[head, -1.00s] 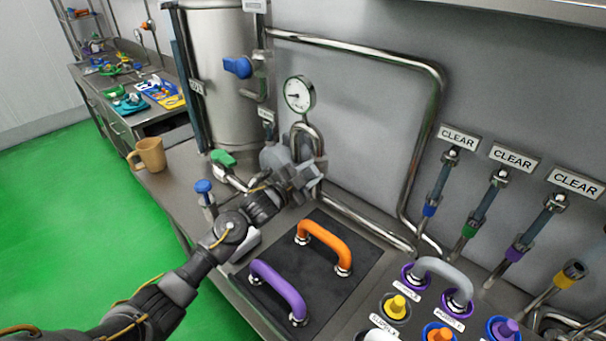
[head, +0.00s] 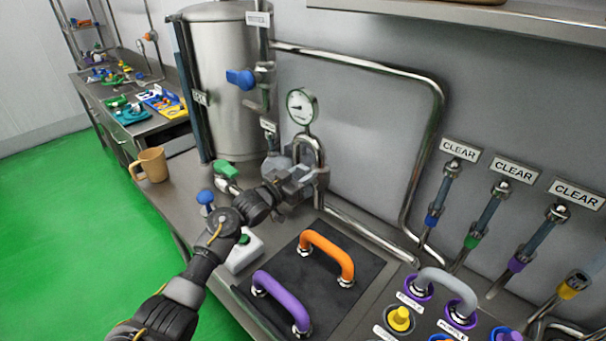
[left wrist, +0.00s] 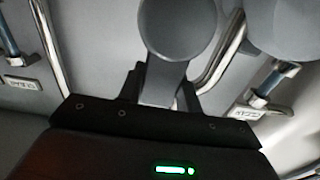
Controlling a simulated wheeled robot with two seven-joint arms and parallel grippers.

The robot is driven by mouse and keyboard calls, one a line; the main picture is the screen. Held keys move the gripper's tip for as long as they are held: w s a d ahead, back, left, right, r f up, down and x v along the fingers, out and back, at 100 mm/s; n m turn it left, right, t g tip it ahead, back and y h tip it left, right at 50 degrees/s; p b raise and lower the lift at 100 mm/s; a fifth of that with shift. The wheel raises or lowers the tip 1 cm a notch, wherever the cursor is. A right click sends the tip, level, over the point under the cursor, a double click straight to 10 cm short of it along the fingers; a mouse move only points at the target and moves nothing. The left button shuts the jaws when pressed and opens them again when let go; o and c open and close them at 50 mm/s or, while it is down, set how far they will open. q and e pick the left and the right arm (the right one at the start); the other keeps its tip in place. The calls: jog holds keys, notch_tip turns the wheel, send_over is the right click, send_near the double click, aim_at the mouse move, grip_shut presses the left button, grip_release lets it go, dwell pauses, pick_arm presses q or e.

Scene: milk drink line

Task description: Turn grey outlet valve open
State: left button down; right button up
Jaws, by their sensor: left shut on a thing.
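The grey outlet valve (left wrist: 178,28) shows in the left wrist view as a rounded grey knob on a narrower stem. My left gripper (left wrist: 165,80) has its dark fingers on either side of that stem and is shut on it. In the head view my left gripper (head: 300,182) is at the pipework below the round gauge, and the hand hides most of the valve there. The valve's exact angle cannot be told. My right gripper is in neither view now.
A steel tank (head: 222,90) with a blue valve handle (head: 241,79) stands behind. A green handle (head: 226,169) and a blue knob (head: 205,197) are close to my left arm. Orange (head: 327,252) and purple (head: 283,300) handles stand on a dark panel. A tan mug (head: 152,164) is at left.

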pick_arm(q)
jog(key=shift+f+n, duration=0.1)
jog(key=shift+n, duration=0.2)
jog(key=c, duration=1)
grip_release()
jog(key=shift+a, duration=0.1)
jog(key=shift+o, duration=0.2)
jog(key=b+v, duration=0.2)
jog(key=v, duration=0.8)
jog(key=shift+s+a, duration=0.25)
jog(key=shift+s, duration=0.05)
